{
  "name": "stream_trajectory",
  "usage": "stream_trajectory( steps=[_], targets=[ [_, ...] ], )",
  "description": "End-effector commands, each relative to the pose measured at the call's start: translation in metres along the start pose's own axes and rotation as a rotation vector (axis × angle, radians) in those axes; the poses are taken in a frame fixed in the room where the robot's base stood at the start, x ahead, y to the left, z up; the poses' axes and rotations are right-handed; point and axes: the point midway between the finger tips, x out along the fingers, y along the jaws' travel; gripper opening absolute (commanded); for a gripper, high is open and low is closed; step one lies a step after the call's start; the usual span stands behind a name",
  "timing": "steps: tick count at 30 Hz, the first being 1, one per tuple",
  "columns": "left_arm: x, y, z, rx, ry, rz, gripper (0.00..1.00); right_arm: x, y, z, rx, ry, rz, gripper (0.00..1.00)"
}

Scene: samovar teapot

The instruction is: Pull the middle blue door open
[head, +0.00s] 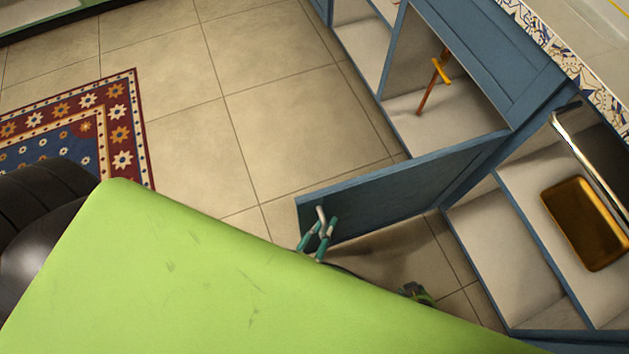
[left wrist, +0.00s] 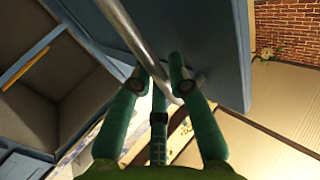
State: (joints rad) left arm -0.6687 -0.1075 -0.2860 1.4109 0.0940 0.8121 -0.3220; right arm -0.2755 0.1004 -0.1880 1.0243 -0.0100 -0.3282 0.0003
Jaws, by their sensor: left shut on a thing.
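The blue door (head: 400,192) stands swung well out from the blue cabinet front, over the tiled floor. Its silver bar handle (head: 320,214) is near its free edge. My left gripper (head: 318,235) is at that handle, its green fingers closed around it. In the left wrist view, my left gripper (left wrist: 160,85) has its fingers on either side of the silver bar handle (left wrist: 135,42), near one end, with the blue door (left wrist: 215,40) behind. A large green part of my own body hides the lower left of the head view. I do not make out my right gripper.
The open cabinet compartment (head: 400,103) holds a brown stick-like object (head: 427,96) with a yellow crosspiece. Another open compartment at right holds a gold tray (head: 586,222). A patterned rug (head: 125,130) lies at left. Bare tiled floor (head: 280,120) lies before the cabinets.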

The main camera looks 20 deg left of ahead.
Motion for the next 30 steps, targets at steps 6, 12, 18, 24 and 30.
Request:
stream_trajectory(
  steps=[6, 12, 18, 24, 30],
  targets=[
    [-0.001, 0.006, 0.001, 0.002, -0.003, 0.011, 0.00, 0.000, 0.000, 0.001, 0.000, 0.000, 0.000, 0.40],
    [-0.001, 0.006, 0.001, 0.001, -0.003, 0.011, 0.00, 0.000, 0.000, 0.001, 0.000, 0.000, 0.000, 0.40],
    [-0.001, 0.006, 0.001, 0.001, -0.003, 0.010, 0.43, 0.000, 0.000, 0.001, -0.001, 0.000, 0.000, 0.40],
    [-0.001, 0.005, 0.000, 0.000, -0.001, 0.009, 0.43, 0.000, 0.000, 0.001, -0.001, 0.000, 0.000, 0.40],
    [-0.011, 0.005, 0.001, 0.000, -0.002, 0.009, 0.43, 0.000, 0.000, 0.001, -0.001, 0.000, -0.001, 0.40]
  ],
)
